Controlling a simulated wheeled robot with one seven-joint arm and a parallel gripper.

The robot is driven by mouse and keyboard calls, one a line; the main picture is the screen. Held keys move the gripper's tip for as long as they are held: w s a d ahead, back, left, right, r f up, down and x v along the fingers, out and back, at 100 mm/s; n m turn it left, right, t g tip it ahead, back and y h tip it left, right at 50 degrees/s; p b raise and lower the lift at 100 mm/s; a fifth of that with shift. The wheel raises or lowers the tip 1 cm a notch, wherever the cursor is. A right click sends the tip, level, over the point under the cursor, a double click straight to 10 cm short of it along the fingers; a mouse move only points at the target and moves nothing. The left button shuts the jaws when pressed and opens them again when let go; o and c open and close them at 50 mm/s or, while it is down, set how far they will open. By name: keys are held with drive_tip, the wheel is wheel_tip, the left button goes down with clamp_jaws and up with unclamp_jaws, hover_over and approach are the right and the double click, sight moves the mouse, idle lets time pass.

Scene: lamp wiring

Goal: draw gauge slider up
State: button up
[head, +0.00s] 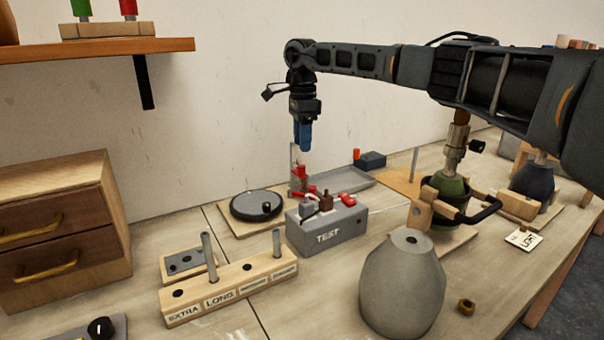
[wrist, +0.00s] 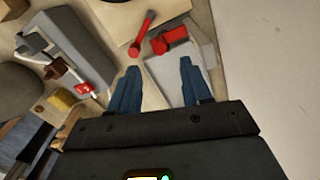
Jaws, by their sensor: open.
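The gauge is an upright grey post (head: 294,157) at the back of the bench, behind the TEST box. Its red slider (head: 301,172) sits low on it; I take the red block (wrist: 172,40) in the wrist view to be the same slider. My gripper (head: 303,150) points down just above the slider. In the wrist view its blue fingers (wrist: 159,72) are apart, with the slider beyond the gap between their tips and nothing held. The post's lower part is partly hidden in the head view.
The grey TEST box (head: 328,235) with red clips stands in front of the gauge. A round black turntable (head: 257,205) is to its left and a grey tray (head: 340,181) to its right. A grey lamp body (head: 402,285) stands nearer. The wall is close behind.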

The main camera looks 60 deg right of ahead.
sight(302, 166)
drive_tip(key=shift+f+p, duration=0.4)
drive_tip(key=shift+f, duration=3.5)
drive_tip(key=shift+c, duration=0.5)
clamp_jaws()
